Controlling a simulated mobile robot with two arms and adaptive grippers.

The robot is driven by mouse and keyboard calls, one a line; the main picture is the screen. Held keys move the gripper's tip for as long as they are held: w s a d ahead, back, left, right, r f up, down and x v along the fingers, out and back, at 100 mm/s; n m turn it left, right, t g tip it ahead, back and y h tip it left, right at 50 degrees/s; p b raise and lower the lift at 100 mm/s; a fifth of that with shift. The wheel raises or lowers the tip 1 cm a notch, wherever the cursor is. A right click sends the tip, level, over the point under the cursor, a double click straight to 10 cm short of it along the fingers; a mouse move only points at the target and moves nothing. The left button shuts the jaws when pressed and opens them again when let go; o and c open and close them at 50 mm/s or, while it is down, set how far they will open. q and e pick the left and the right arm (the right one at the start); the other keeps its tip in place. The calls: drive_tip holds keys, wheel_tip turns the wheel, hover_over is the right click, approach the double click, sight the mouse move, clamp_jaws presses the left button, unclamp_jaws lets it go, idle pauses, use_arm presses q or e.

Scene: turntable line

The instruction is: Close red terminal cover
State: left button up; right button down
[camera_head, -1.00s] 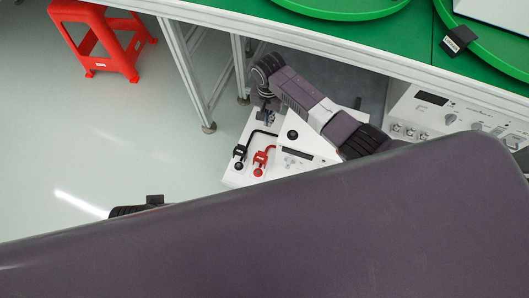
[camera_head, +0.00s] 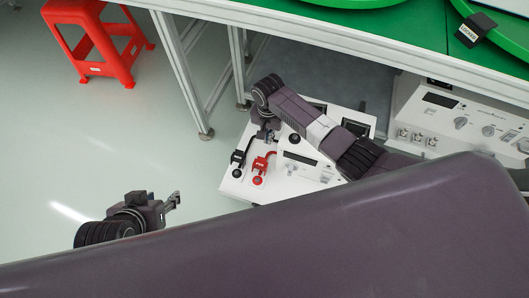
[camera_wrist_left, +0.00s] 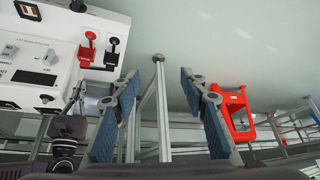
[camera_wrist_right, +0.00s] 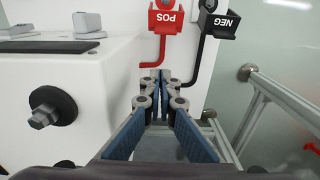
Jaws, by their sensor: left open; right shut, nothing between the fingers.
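The red terminal cover (camera_head: 263,163) stands raised on the white power unit (camera_head: 287,187), with the red terminal (camera_head: 258,181) exposed in front of it. My left gripper (camera_head: 176,201) is open and empty, left of the unit over the floor.
A black cover (camera_head: 238,156) marked NEG stands left of the red one, beside the black terminal (camera_head: 236,173). A second white unit (camera_head: 440,110) is at right. The green-topped table (camera_head: 300,22) and its metal legs are behind. A red stool (camera_head: 95,40) stands at far left.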

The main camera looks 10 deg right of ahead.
sight(260, 166)
use_arm(q)
drive_tip(key=w+d+r+t+h+b, duration=0.2)
drive_tip(key=w+d+r+t, duration=0.2)
drive_tip(key=w+r+t, duration=0.3)
drive_tip(key=shift+w+r, duration=1.25)
drive_tip(key=shift+w, duration=0.75)
use_arm(e)
drive_tip(key=shift+s+a+f, duration=0.35)
drive_tip(key=shift+s+f, duration=0.15)
drive_tip(key=shift+f, duration=0.2)
drive_tip(key=shift+s+a+f, duration=0.3)
drive_tip(key=shift+s+f, duration=0.2)
drive_tip(key=shift+f, duration=0.15)
drive_tip(key=shift+s+a+f, duration=0.35)
drive_tip(key=shift+s+f, duration=0.15)
drive_tip(key=shift+f, duration=0.2)
